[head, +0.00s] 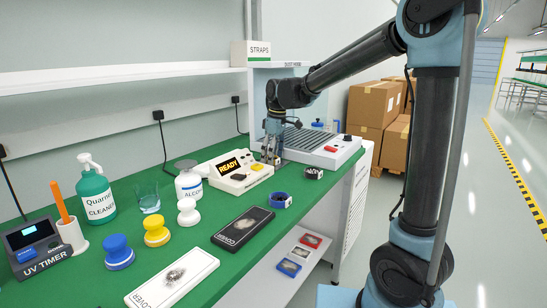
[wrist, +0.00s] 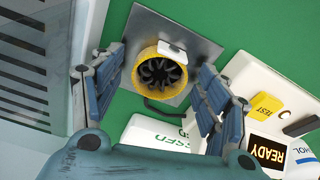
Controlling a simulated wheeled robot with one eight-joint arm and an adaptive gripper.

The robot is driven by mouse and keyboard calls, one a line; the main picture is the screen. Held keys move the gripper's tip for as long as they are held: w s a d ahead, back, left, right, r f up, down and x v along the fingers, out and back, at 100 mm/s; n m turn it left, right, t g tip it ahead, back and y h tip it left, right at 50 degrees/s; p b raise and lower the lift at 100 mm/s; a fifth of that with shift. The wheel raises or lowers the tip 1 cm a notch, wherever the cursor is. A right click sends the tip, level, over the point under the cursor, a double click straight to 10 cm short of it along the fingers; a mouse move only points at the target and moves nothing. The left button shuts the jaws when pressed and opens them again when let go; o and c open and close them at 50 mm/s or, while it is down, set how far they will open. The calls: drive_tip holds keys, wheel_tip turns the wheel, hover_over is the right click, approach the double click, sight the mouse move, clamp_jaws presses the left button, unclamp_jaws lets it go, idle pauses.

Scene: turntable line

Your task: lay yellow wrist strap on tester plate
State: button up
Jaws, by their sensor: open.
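The yellow wrist strap (wrist: 142,75), a closed ring with a small white block on its rim, rests on the grey square tester plate (wrist: 140,24) in the wrist view. My gripper (wrist: 163,68) is open, with one blue-padded finger on each side of the strap and gaps between. In the head view my gripper (head: 271,157) is low over the bench beside the tester and hides most of the plate and strap. The white tester (head: 240,172) shows READY; its yellow TEST button (wrist: 266,104) also shows in the wrist view.
A blue strap (head: 281,200) and a dark strap (head: 313,173) lie near the bench's right edge. A white grilled unit with a red button (head: 331,148) stands right of my gripper. A white alcohol bottle (head: 188,183) stands left of the tester; a black cover box (head: 243,227) lies in front.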

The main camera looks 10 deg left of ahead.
sight(276, 158)
wheel_tip(276, 158, up, 12)
drive_tip(key=d, duration=0.1)
drive_tip(key=shift+d, duration=0.25)
drive_tip(key=shift+s, duration=0.25)
